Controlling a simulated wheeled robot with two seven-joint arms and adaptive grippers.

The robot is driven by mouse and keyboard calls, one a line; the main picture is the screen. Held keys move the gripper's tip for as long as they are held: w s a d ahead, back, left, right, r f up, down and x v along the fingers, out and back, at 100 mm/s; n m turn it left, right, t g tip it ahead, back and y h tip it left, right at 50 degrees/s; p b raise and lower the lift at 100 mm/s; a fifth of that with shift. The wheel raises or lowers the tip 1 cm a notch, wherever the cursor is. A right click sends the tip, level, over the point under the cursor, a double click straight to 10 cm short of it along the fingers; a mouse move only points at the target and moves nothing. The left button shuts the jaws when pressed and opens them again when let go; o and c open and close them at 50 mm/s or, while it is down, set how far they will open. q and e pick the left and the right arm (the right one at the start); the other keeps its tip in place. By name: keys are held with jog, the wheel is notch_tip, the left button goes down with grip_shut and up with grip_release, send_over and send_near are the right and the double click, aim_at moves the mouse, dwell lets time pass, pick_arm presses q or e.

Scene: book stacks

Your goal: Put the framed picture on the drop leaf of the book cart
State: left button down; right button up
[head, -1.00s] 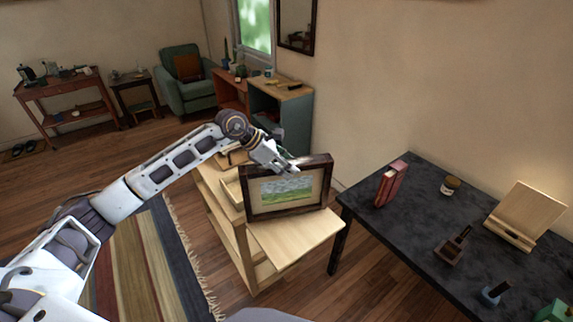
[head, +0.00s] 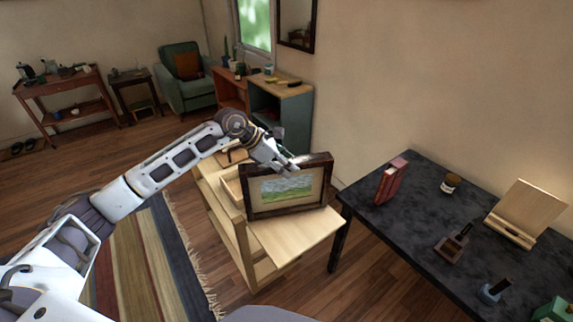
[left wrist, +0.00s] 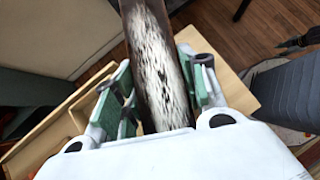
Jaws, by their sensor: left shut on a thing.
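The framed picture (head: 287,188), a green landscape in a dark wooden frame, stands upright at the drop leaf (head: 296,238) of the pale wooden book cart (head: 240,240). Its lower edge looks at or very close to the leaf; I cannot tell if it touches. My left gripper (head: 290,165) is shut on the top edge of the frame. In the left wrist view the frame (left wrist: 158,70) runs between the two green-padded fingers (left wrist: 160,92). The far side of the picture is hidden in the head view.
A striped rug (head: 150,255) lies left of the cart. A low shelf unit (head: 282,105) stands behind it. The leaf's front part is bare.

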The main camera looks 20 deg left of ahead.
pick_arm(q)
jog(key=shift+f, duration=0.2)
jog(key=c, duration=0.7)
grip_release()
jog(key=shift+c, duration=0.2)
jog(key=shift+f, duration=0.15)
jog(key=shift+v, duration=4.1)
